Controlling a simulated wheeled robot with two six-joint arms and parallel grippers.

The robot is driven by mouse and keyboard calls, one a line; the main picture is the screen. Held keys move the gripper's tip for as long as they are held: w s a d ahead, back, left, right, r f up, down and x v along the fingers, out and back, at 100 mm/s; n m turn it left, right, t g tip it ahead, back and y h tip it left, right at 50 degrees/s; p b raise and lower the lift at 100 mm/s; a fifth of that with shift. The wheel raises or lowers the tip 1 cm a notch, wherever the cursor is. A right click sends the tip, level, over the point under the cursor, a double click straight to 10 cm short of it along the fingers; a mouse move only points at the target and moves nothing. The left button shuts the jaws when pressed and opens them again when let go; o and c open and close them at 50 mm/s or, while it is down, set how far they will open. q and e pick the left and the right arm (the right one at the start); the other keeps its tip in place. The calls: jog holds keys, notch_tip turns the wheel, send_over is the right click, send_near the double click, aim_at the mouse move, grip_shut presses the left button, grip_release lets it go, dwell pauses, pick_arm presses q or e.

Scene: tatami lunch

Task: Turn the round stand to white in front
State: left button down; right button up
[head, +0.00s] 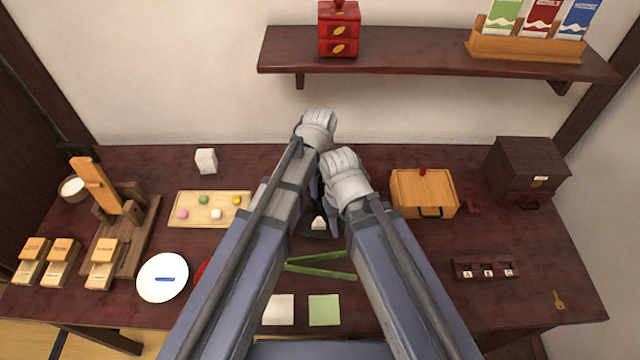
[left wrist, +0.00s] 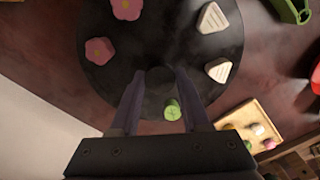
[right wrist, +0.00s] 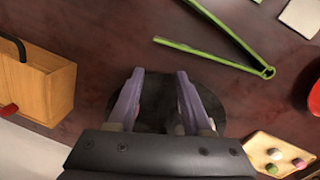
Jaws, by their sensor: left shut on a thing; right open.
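The round stand (left wrist: 160,25) is a dark disc, mostly hidden behind my arms in the head view, where a bit of its front edge (head: 322,235) shows. On it are pink flower-shaped pieces (left wrist: 100,50), white triangular pieces (left wrist: 218,70) and a green piece (left wrist: 172,109). One white triangular piece (head: 318,222) shows at the front of the stand in the head view. My left gripper (left wrist: 158,76) is shut on the stand's dark knob. My right gripper (right wrist: 160,75) is open and empty, above or beside the stand; its height is unclear.
Green tongs (head: 320,264) lie in front of the stand. A tray of sweets (head: 180,222) and a white plate (head: 163,277) are to the left. A wooden box (head: 424,193) is close on the right. A shelf (head: 400,55) hangs on the wall behind.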

aim_at(320, 187)
pick_arm(q)
jog(key=shift+n, duration=2.5)
jog(key=shift+c, duration=1.8)
grip_release()
jog(key=shift+r, duration=0.1)
pick_arm(e)
jog(key=shift+r, duration=0.1)
pick_arm(q)
notch_tip(320, 187, up, 8)
jog(key=p, duration=0.8)
jog(key=shift+f, duration=0.2)
pick_arm(e)
notch_tip(320, 187, up, 8)
jog(key=shift+f, duration=0.2)
